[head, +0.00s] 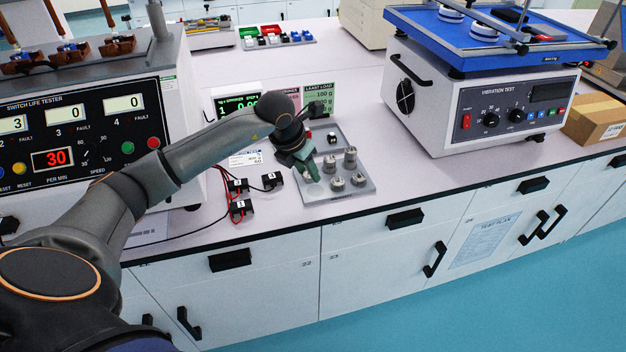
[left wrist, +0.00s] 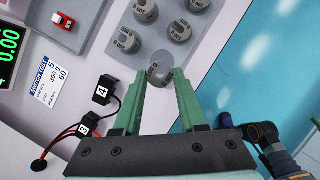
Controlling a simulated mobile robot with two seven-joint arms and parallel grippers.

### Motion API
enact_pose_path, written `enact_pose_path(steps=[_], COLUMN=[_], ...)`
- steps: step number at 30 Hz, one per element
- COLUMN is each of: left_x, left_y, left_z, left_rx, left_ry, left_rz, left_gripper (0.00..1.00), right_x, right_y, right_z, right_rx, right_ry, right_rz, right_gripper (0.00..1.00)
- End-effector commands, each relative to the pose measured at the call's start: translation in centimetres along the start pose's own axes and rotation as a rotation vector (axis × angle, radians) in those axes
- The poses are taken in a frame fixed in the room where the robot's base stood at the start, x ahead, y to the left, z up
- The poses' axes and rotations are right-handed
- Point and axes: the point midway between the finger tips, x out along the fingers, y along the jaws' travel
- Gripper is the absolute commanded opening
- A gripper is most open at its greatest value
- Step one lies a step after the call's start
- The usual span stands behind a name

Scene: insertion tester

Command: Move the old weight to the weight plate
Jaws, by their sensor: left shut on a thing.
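My left gripper (head: 312,174) is shut at the left edge of the grey weight plate (head: 350,194). In the left wrist view its green fingers (left wrist: 155,95) close on a small grey cylindrical weight (left wrist: 160,72). I cannot read its label well enough to tell it is the old weight, nor tell whether it touches the plate. Several similar grey weights stand upright on the plate, including one at the back right (head: 350,157) and one at the front (head: 337,184).
Black lead blocks (head: 240,207) with red wires lie left of the plate. A grey tray (head: 328,136) and small displays (head: 320,97) stand behind it. The switch life tester (head: 80,135) is at left, the vibration tester (head: 480,110) at right. Bench right of the plate is clear.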

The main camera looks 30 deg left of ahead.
Motion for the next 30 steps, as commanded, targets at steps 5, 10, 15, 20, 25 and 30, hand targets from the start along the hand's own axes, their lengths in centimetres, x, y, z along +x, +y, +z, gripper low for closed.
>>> enact_pose_path(steps=[5,10,15,20,25,30], left_x=[1.8,3.0,5.2,5.5,5.7,5.6], left_y=[-0.2,-0.4,-0.4,-0.3,-0.3,-0.3], left_z=[0.6,0.9,-0.2,-0.3,-0.3,-0.3], left_rx=[-0.001,0.001,0.000,0.001,0.001,0.001], left_ry=[-0.002,-0.001,0.000,-0.003,-0.002,-0.001], left_rz=[0.000,-0.002,-0.002,0.000,0.000,0.000], left_gripper=[0.00,0.00,0.00,0.00,0.00,0.59], right_x=[0.0,0.0,-0.3,-0.3,-0.1,-0.2], right_y=[0.0,0.0,-0.1,-0.1,-0.1,-0.1], right_z=[-0.2,-0.4,-0.8,-0.8,-0.7,-0.8], right_rx=[0.001,0.001,0.002,0.002,0.002,0.002], right_ry=[0.002,0.006,0.007,0.007,0.007,0.007], right_rz=[0.000,0.000,-0.001,-0.001,-0.001,-0.002], right_gripper=[0.50,0.50,0.50,0.50,0.50,0.50])
